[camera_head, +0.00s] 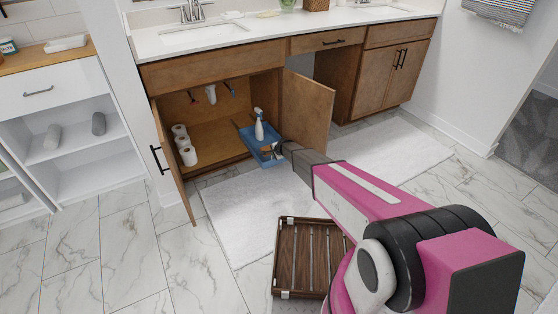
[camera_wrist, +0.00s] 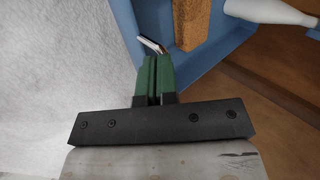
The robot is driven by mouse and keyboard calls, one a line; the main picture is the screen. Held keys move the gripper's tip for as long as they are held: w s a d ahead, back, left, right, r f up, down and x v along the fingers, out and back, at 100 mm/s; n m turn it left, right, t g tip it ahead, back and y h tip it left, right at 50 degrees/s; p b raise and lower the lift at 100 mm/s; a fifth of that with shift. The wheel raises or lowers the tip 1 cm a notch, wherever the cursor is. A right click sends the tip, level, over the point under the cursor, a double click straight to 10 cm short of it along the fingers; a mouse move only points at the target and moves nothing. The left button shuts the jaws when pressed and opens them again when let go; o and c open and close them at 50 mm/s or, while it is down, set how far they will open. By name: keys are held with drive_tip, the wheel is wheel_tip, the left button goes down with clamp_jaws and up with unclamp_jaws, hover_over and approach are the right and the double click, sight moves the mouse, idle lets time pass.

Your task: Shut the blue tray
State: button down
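The blue tray (camera_head: 247,135) sticks out of the open sink cabinet (camera_head: 215,150), past its front edge, in the head view. A white spray bottle (camera_head: 259,126) stands in it, with other small items near its front. In the wrist view, the tray (camera_wrist: 207,67) fills the top, holding a brown block-like item (camera_wrist: 191,22) and part of a white bottle (camera_wrist: 270,10). My gripper (camera_wrist: 154,62) has its green fingers together at the tray's near corner. Nothing shows clearly between them; contact with the tray cannot be told. In the head view, my gripper (camera_head: 285,149) is at the tray's front end.
The left cabinet door (camera_head: 173,168) and right door (camera_head: 306,110) stand open on either side. Toilet rolls (camera_head: 184,146) stand inside at left. A white mat (camera_head: 235,215) lies in front, with a brown slatted wooden rack (camera_head: 290,260) nearer me. Marble floor is clear at left.

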drive_tip(key=w+a, duration=0.7)
drive_tip(key=w, duration=0.3)
drive_tip(key=w+a, duration=0.6)
drive_tip(key=w, duration=0.4)
drive_tip(key=shift+w+a, duration=0.2)
drive_tip(key=shift+a, duration=0.2)
drive_tip(key=shift+w, duration=0.15)
drive_tip(key=s+d+r+n+g+h, duration=0.1)
drive_tip(key=s+d+r, duration=0.5)
drive_tip(key=s+d, duration=0.25)
drive_tip(key=s+d+r+n+g, duration=0.1)
drive_tip(key=s+d+r+n, duration=0.1)
drive_tip(key=s+d+r, duration=0.55)
drive_tip(key=s+d+r+n+h, duration=0.1)
drive_tip(key=s+d+r, duration=0.3)
drive_tip(key=s+d, duration=0.6)
drive_tip(key=s+d+r+n+g+h, duration=0.1)
drive_tip(key=s+d+r, duration=0.3)
drive_tip(key=s, duration=0.8)
drive_tip(key=s+d+r+n+g, duration=0.2)
drive_tip(key=s+d+r, duration=0.3)
drive_tip(key=s+d, duration=0.4)
drive_tip(key=s+d+r+n+g+h, duration=0.1)
drive_tip(key=s+d+r+n, duration=0.2)
drive_tip(key=s, duration=1.3)
drive_tip(key=d+r, duration=0.1)
drive_tip(key=d, duration=0.2)
drive_tip(key=shift+s+d+r+n+h, duration=0.15)
drive_tip(key=shift+d+r+n+h, duration=0.15)
drive_tip(key=shift+n, duration=0.1)
